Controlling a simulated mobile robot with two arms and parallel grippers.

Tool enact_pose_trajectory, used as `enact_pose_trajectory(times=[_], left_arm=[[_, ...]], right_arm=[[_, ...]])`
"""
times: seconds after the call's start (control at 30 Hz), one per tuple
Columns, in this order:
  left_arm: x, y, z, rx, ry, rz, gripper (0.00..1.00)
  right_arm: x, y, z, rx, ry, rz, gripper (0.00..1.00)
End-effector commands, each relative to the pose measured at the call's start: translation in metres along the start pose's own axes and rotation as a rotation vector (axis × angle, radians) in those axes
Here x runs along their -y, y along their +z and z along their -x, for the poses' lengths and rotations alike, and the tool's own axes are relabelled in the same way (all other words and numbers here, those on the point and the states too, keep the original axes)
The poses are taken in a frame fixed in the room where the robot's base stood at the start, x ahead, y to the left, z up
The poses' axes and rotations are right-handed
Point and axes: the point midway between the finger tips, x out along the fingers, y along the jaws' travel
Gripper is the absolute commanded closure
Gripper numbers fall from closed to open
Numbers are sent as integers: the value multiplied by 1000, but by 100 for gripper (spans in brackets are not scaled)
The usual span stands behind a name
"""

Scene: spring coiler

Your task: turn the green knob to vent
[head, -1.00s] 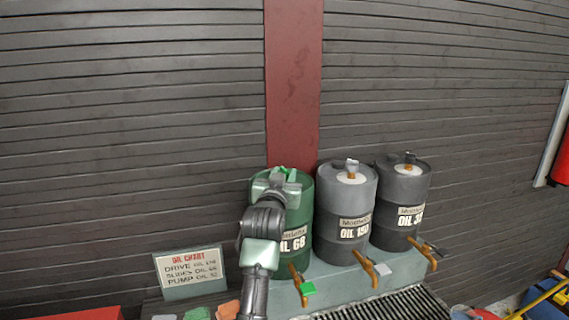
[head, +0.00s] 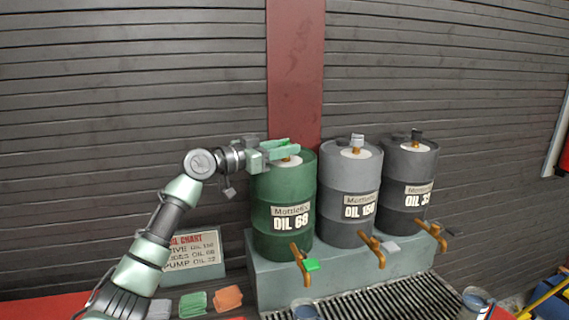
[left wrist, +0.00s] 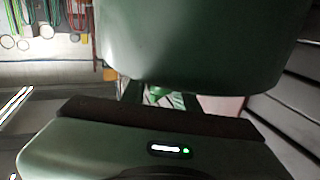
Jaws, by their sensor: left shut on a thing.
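The green drum (head: 284,185), labelled OIL 68, stands at the left of a row of three. Its green knob (head: 282,142) is on top, above a white cap with a brass stem. My left gripper (head: 286,149) comes in level from the left over the drum top and is shut on the knob. The fingers hide part of the knob. In the left wrist view a small bit of green (left wrist: 160,95) shows in the gap between the gripper parts. My right gripper is not in view.
Two grey drums, OIL 150 (head: 349,190) and another (head: 407,185), stand close on the right with their own top knobs. Brass taps (head: 300,265) stick out in front over a grate (head: 400,300). An oil chart sign (head: 195,252) stands at the lower left.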

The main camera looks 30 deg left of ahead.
Motion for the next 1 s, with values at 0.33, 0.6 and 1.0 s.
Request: enact_pose_trajectory(times=[0.33, 0.6, 1.0], left_arm=[[1, 0, 0, -12, 126, 1, 100], [0, -1, 0, -11, 152, 1, 100], [0, -1, 0, -10, 153, 1, 48]], right_arm=[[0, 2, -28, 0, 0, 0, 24], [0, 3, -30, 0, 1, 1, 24], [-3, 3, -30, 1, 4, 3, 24]])
